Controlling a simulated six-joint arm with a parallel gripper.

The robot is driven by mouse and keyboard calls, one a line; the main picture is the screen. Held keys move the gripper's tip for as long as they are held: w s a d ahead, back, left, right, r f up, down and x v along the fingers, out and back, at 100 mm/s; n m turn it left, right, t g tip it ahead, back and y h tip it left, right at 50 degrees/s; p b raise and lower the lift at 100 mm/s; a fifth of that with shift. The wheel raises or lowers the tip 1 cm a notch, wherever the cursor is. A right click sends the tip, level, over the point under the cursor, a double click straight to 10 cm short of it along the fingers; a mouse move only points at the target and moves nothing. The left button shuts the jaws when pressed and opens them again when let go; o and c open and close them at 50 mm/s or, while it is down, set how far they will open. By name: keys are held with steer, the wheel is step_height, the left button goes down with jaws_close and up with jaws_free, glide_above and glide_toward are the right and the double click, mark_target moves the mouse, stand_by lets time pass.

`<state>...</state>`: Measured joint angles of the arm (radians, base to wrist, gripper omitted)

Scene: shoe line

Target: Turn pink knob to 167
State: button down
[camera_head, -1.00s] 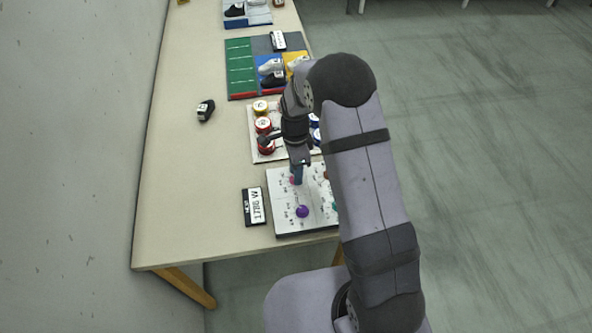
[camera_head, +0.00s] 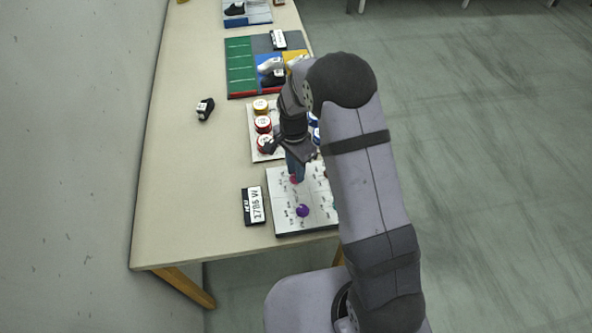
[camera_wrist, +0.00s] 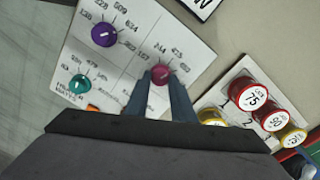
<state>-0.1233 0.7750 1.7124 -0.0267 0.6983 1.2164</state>
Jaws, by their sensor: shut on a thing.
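The pink knob (camera_wrist: 159,74) sits on the white dial panel (camera_head: 283,222), with printed numbers around it in the wrist view. It also shows in the head view (camera_head: 294,180), partly covered by my gripper. My gripper (camera_wrist: 160,82) is shut on the pink knob, one finger on each side. The knob's pointer cannot be made out. A label near it looks like 167, but the small print is hard to read. A purple knob (camera_wrist: 104,34) and a teal knob (camera_wrist: 79,84) are on the same panel.
A display reading 1786 W (camera_head: 254,206) lies left of the panel. A board with red, yellow and blue round weights (camera_head: 263,124) stands just behind it. A small black object (camera_head: 205,108) lies further left. The table's left side is mostly clear.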

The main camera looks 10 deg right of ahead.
steer(key=n, duration=0.4)
steer(key=shift+a+n+b, duration=0.1)
steer(key=shift+n+b, duration=0.2)
steer(key=n, duration=0.4)
steer(key=shift+n, duration=0.3)
steer(key=n, duration=0.4)
steer(key=shift+t+b, duration=0.3)
steer(key=n, duration=0.5)
steer(key=c, duration=1.5)
jaws_free()
steer(key=shift+r, duration=0.15)
